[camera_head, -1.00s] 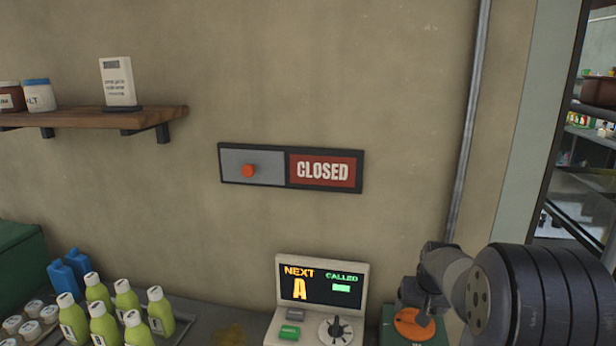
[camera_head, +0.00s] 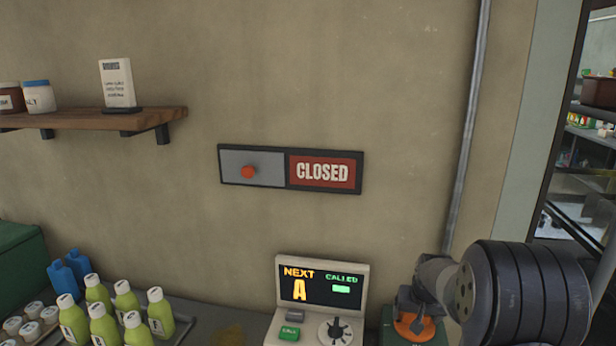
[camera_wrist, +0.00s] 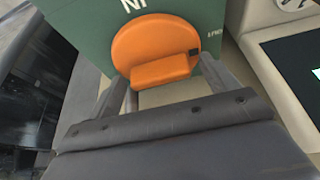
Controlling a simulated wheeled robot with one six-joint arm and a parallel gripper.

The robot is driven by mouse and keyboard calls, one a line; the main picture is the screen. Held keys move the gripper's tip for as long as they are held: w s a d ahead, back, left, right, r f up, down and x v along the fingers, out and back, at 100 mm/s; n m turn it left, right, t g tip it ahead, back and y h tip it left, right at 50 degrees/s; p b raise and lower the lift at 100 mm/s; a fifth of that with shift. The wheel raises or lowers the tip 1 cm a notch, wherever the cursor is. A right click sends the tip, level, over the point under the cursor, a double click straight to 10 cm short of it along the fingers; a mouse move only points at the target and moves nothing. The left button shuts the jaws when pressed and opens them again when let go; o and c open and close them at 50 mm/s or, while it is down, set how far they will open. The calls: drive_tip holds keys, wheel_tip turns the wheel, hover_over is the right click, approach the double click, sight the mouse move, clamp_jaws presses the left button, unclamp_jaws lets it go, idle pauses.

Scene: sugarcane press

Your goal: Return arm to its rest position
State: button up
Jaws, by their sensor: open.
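My arm reaches in from the right in the head view, with my gripper (camera_head: 405,305) low over a green box (camera_head: 388,338). The box carries an orange round knob (camera_head: 408,328). In the wrist view my gripper (camera_wrist: 163,75) is open, with one finger on each side of the orange knob's raised bar (camera_wrist: 160,70). The fingers look close to the knob, but I cannot tell whether they touch it. Nothing is held clear of the box.
A display console (camera_head: 318,325) reading NEXT A stands left of the green box. Green-yellow bottles (camera_head: 104,325) stand on a tray at the lower left. A CLOSED sign (camera_head: 290,169) and a wooden shelf (camera_head: 90,118) are on the wall. A vertical pipe (camera_head: 467,130) runs behind my arm.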

drive_tip(key=shift+a+m+h, duration=0.1)
drive_tip(key=shift+m+h, duration=0.3)
drive_tip(key=shift+m, duration=0.9)
drive_tip(key=shift+r, duration=0.4)
wheel_tip(320, 180, up, 10)
drive_tip(key=s+n+g, duration=0.1)
drive_tip(key=n+g, duration=0.1)
drive_tip(key=n, duration=1.4)
drive_tip(key=shift+s+a+y+p, duration=0.3)
drive_tip(key=shift+a+p, duration=0.05)
drive_tip(key=shift+p, duration=0.1)
